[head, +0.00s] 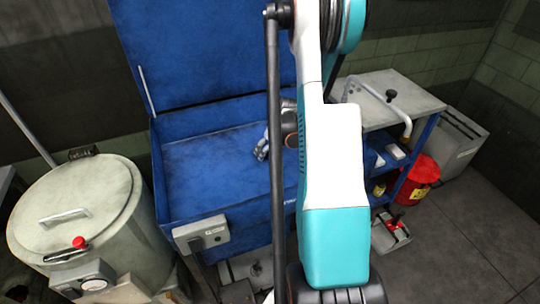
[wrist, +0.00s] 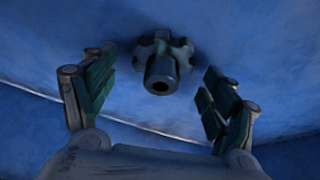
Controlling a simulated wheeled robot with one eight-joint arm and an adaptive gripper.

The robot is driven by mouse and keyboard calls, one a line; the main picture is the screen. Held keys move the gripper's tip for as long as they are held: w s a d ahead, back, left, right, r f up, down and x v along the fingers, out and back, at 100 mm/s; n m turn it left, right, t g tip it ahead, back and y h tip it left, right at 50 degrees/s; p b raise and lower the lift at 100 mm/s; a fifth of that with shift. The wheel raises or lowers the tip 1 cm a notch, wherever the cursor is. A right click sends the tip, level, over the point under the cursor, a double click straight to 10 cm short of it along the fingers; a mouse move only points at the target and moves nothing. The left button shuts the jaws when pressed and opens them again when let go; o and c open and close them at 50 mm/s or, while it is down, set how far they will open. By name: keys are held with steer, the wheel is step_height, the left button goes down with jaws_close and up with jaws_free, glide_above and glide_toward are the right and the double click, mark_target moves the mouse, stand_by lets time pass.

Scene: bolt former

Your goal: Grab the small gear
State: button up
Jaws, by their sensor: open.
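The small gear (wrist: 163,62) shows in the wrist view as a dark toothed wheel with a hollow hub facing the camera. It lies on a blue surface, just beyond my open fingers and roughly centred between them. My gripper (wrist: 158,95) is open and empty, with one finger on each side of the view. In the head view my gripper (head: 262,150) is partly hidden behind my arm, low over the blue bin (head: 205,172). I cannot make out the gear in the head view.
The bin's raised blue lid (head: 205,55) stands behind it. A grey drum (head: 75,215) is at the left. A cart (head: 410,100) and a red can (head: 415,180) stand at the right. The floor (head: 470,230) at the right front is clear.

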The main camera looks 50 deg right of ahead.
steer(key=shift+r, duration=0.1)
steer(key=c, duration=1.5)
